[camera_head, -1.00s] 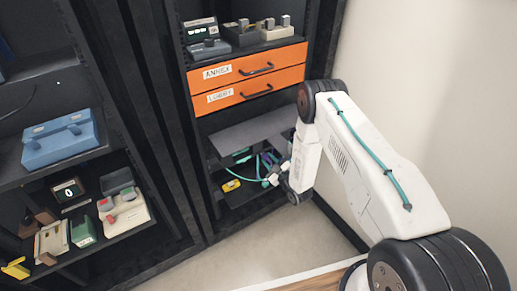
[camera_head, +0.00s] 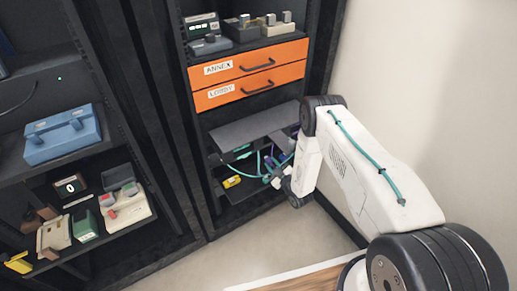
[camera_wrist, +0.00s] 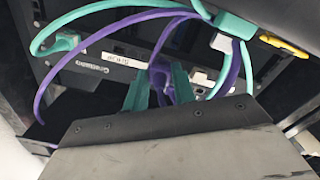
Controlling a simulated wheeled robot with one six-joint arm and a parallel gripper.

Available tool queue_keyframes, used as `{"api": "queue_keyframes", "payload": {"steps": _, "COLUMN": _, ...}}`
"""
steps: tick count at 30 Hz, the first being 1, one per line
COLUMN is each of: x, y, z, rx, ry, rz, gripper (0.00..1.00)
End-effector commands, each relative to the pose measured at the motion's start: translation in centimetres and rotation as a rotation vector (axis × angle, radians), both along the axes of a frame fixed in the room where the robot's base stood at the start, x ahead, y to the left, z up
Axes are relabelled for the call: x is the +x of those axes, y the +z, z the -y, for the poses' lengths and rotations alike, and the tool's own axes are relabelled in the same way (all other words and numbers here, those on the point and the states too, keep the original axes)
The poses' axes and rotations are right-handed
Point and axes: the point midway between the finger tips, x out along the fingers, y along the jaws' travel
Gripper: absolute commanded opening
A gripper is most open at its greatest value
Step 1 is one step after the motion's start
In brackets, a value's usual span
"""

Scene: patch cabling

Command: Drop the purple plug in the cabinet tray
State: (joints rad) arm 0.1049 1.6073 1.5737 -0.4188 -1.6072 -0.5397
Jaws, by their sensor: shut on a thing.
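The purple plug (camera_wrist: 159,78) is between the two teal fingers of my gripper (camera_wrist: 158,90) in the wrist view. My gripper is shut on it, with the plug in front of a dark, labelled device. A purple cable (camera_wrist: 88,40) loops left and another purple stretch hangs to the right. In the head view my gripper (camera_head: 276,177) is inside the lower bay of the right cabinet, where the plug is too small to make out. A dark tray-like shelf (camera_head: 258,205) lies at the bottom of that bay, below my gripper.
A grey slanted panel (camera_head: 245,131) covers the top of the bay. Teal cables (camera_wrist: 236,25) cross near my fingers. A yellow item (camera_head: 232,181) lies left of my gripper. Orange drawers (camera_head: 249,75) are above; the wall (camera_head: 420,90) is close on the right.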

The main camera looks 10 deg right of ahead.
Motion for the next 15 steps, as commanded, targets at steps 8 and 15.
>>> {"api": "queue_keyframes", "payload": {"steps": 8, "x": 0.0, "y": 0.0, "z": -0.1, "rx": 0.000, "ry": 0.001, "rz": 0.000, "gripper": 0.52}}
{"api": "queue_keyframes", "payload": {"steps": 15, "x": -1.0, "y": -0.1, "z": 0.3, "rx": 0.000, "ry": -0.001, "rz": -0.003, "gripper": 0.52}}
